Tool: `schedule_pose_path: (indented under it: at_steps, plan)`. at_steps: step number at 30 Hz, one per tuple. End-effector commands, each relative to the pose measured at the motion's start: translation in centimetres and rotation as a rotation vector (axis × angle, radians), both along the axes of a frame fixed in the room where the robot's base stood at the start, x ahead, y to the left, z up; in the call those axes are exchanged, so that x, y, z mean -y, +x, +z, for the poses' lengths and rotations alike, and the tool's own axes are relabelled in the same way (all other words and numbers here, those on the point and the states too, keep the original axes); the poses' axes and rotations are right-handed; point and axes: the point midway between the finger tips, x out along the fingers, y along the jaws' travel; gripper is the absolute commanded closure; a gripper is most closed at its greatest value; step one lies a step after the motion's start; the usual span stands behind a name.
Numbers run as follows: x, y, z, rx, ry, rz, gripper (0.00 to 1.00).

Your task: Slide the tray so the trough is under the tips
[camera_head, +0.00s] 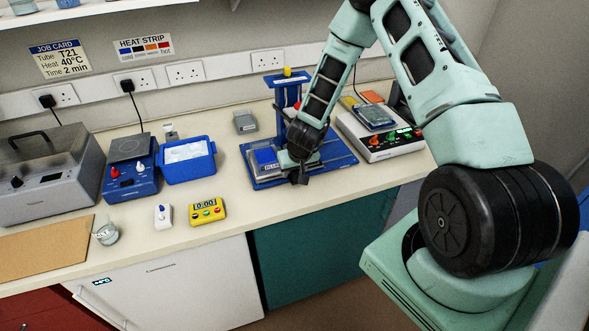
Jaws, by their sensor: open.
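A blue pipetting stand (290,90) with a yellow knob on top rises from a blue base plate (262,184) at the middle of the bench. A grey tray (251,170) holding a blue block (265,157) sits at the left part of this base. My gripper (299,177) is open, low over the base, at the right side of the tray. I cannot tell whether it touches the tray. My wrist and forearm hide much of the stand's front. The tips and the trough cannot be made out.
A white device (382,138) with knobs stands close on the right. On the left are a blue ice box (188,163), a yellow timer (208,211), a blue hotplate (130,175), a glass beaker (107,234) and a grey bath (45,180). A small grey box (245,122) stands behind. The bench front is partly clear.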

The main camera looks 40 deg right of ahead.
Motion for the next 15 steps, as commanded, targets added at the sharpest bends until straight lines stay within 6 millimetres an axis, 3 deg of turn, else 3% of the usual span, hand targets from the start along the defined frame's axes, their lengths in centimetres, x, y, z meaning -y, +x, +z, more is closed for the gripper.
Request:
schedule_pose_path:
  at_steps: [5, 9, 15]
  plan:
    - [0.0, -0.01, 0.0, 0.0, 0.0, 0.0, 0.58]
    - [0.0, -0.02, 0.0, 0.0, 0.0, 0.0, 0.97]
    - [0.41, -0.1, -0.06, 0.001, -0.001, 0.0, 1.0]
